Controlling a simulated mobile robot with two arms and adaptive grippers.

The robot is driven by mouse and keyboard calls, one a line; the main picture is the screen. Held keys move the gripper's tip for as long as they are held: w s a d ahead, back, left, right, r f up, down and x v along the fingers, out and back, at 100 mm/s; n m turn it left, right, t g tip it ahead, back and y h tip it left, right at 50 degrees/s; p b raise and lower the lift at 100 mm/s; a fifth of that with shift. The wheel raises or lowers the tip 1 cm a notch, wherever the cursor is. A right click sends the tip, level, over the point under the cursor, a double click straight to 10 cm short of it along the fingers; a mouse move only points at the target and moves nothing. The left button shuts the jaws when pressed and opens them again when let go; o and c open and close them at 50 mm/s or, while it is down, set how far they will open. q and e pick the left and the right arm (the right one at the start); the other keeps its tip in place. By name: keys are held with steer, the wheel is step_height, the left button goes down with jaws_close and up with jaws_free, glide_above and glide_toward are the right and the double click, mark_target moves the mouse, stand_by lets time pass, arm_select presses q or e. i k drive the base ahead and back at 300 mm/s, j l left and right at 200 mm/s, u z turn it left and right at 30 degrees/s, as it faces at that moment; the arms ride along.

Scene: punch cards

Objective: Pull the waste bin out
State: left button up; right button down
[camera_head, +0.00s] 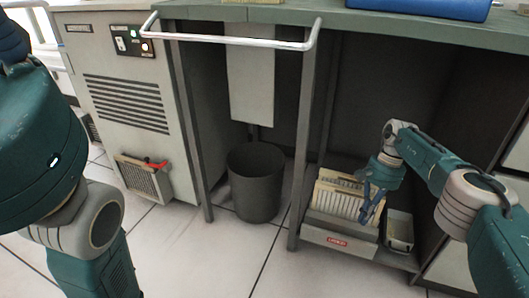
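The waste bin (256,190) is a dark grey, round, open-topped bin. It stands upright on the tiled floor under the green counter, in the bay between two dark legs. My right gripper (368,213) is blue and points down in front of the punch cards in the right-hand bay, apart from the bin and to its right. Its fingers look close together, but I cannot tell whether they are open or shut. My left arm is at the left edge, and its gripper is not visible.
A metal rail (235,41) runs in front of the counter (345,20). A vented cabinet (125,100) stands left. The floor before the bin is clear.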

mark_target(256, 170)
steer(key=i+l+u, duration=0.4)
steer(key=i+l, duration=0.15)
steer(key=i+l+u, duration=0.15)
steer(key=i, duration=0.35)
steer(key=i+l+u, duration=0.2)
steer(key=i, duration=0.25)
steer(key=j, duration=0.1)
